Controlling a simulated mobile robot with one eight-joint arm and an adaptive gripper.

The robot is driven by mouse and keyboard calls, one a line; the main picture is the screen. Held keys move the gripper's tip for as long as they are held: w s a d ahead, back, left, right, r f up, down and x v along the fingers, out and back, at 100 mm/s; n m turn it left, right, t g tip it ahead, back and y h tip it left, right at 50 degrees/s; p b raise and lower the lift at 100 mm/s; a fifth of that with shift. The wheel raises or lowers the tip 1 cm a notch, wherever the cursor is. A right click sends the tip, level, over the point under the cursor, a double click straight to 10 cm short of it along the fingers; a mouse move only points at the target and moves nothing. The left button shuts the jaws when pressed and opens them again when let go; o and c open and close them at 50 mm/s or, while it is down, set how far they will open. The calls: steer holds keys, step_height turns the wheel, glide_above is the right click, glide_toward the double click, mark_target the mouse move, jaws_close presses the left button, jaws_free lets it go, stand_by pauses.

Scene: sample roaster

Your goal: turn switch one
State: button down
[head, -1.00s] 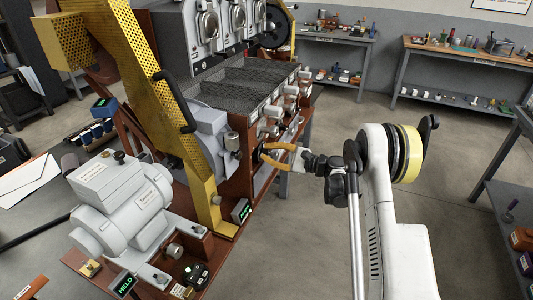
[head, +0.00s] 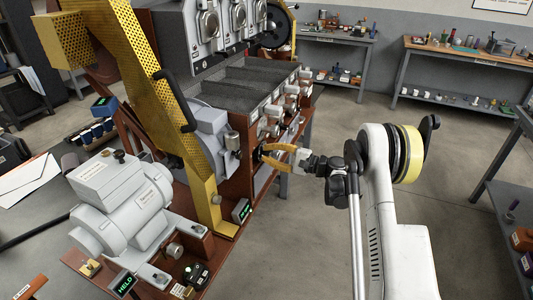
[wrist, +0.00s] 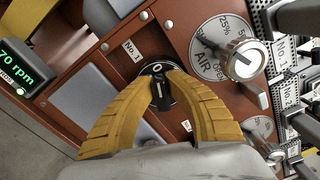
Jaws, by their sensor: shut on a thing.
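Switch one is a small black rotary knob (wrist: 160,94) on a dark round plate in the red-brown front panel (wrist: 188,45). A "No. 1" label sits beside it in the wrist view. My gripper (wrist: 161,88) has its two yellow fingers closed around the knob, one on each side. In the head view my gripper (head: 266,157) reaches the machine's side from the right, and the knob itself is mostly hidden there by the fingers.
A silver AIR dial (wrist: 243,60) is close to the right of the switch. A green "70 rpm" display (wrist: 20,68) is at the left. The grey motor (head: 120,205) and yellow perforated guard (head: 150,90) stand left of my arm.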

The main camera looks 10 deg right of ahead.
steer(key=c, duration=1.4)
jaws_free()
steer(key=v, duration=1.2)
